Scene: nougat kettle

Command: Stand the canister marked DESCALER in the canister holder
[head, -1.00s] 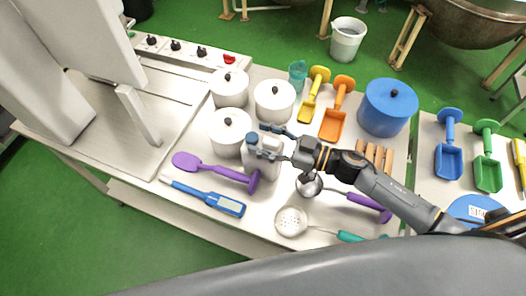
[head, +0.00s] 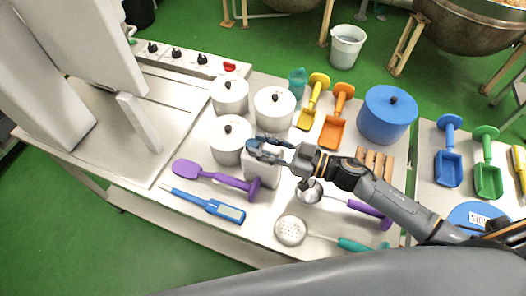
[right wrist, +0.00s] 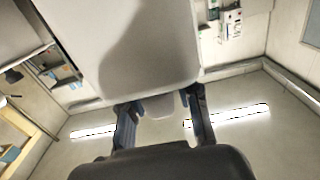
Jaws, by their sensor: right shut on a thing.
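A pale grey-white canister (head: 262,171) is at the middle of the worktop in the head view, close to the white pots. My right gripper (head: 264,151) is shut on its upper part, and the fingers hide its cap. In the right wrist view the canister's pale body (right wrist: 120,45) fills the top middle, with the gripper fingers (right wrist: 160,112) at either side below it. No marking on it can be read. I cannot tell whether its base touches the worktop. I cannot make out a canister holder. My left gripper is not in view.
Lidded white pots (head: 229,139) stand just behind and left of the canister. A purple spatula (head: 216,176) and a blue thermometer (head: 208,203) lie to its left and front. A perforated skimmer (head: 291,230) lies in front. A blue pot (head: 387,114) and wooden rack (head: 375,162) are right.

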